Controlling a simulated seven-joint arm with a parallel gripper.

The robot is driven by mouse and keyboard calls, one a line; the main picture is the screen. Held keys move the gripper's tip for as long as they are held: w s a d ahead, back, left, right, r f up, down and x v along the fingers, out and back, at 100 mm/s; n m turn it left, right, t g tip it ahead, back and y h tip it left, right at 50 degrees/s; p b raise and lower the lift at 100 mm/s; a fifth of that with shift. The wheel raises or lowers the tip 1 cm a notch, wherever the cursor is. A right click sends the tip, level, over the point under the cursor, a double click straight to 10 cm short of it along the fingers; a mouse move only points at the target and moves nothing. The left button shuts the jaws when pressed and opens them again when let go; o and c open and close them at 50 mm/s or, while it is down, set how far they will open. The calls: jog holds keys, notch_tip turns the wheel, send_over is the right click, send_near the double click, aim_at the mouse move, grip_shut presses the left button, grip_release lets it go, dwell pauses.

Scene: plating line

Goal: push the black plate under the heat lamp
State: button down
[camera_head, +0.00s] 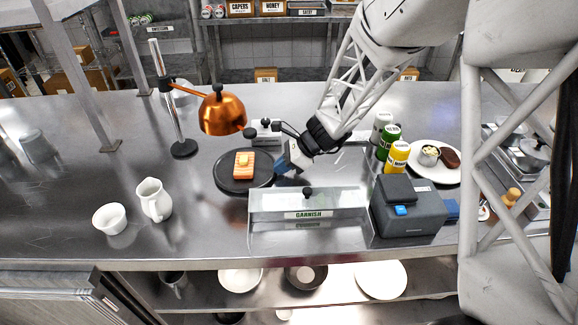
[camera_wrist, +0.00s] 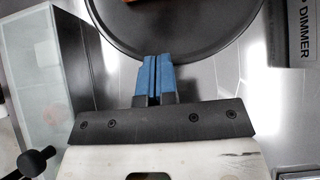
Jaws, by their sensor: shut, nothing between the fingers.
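The black plate (camera_head: 226,181) lies on the steel counter with a piece of orange-pink food (camera_head: 244,165) on it. The copper heat lamp (camera_head: 222,112) hangs from a stand to the upper left of the plate. In the head view the shade appears above and a little left of the food. My gripper (camera_head: 284,166) is low at the plate's right edge. In the wrist view the plate (camera_wrist: 175,45) fills the top, and my blue fingertips (camera_wrist: 155,72) are closed together at its rim, empty. Whether they touch the rim I cannot tell.
A clear garnish box (camera_head: 308,214) stands in front of the gripper. A dark printer (camera_head: 408,208), several bottles (camera_head: 396,156) and a white plate (camera_head: 434,172) are at right. A white pitcher (camera_head: 154,199) and bowl (camera_head: 110,218) stand front left.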

aim_at(264, 172)
jog(key=shift+a, duration=1.6)
jog(key=shift+d, duration=0.1)
jog(key=shift+d, duration=2)
jog(key=v, duration=1)
jog(key=shift+a, duration=0.1)
jog(key=s+d+r+n+t+h, duration=0.1)
jog(key=s+d+r+n+h, duration=0.2)
jog(key=s+n, duration=0.3)
jog(key=s+d+r+n+h, duration=0.3)
jog(key=s+r+n, duration=0.3)
jog(key=s, duration=0.8)
jog(key=s+d+r+n+t+h, duration=0.1)
jog(key=s+d+r+n+h, duration=0.2)
jog(key=s, duration=0.7)
jog(key=r+n, duration=0.1)
jog(key=n, duration=0.1)
jog(key=shift+r+n+t, duration=0.2)
jog(key=shift+n+t, duration=0.1)
jog(key=shift+n, duration=0.1)
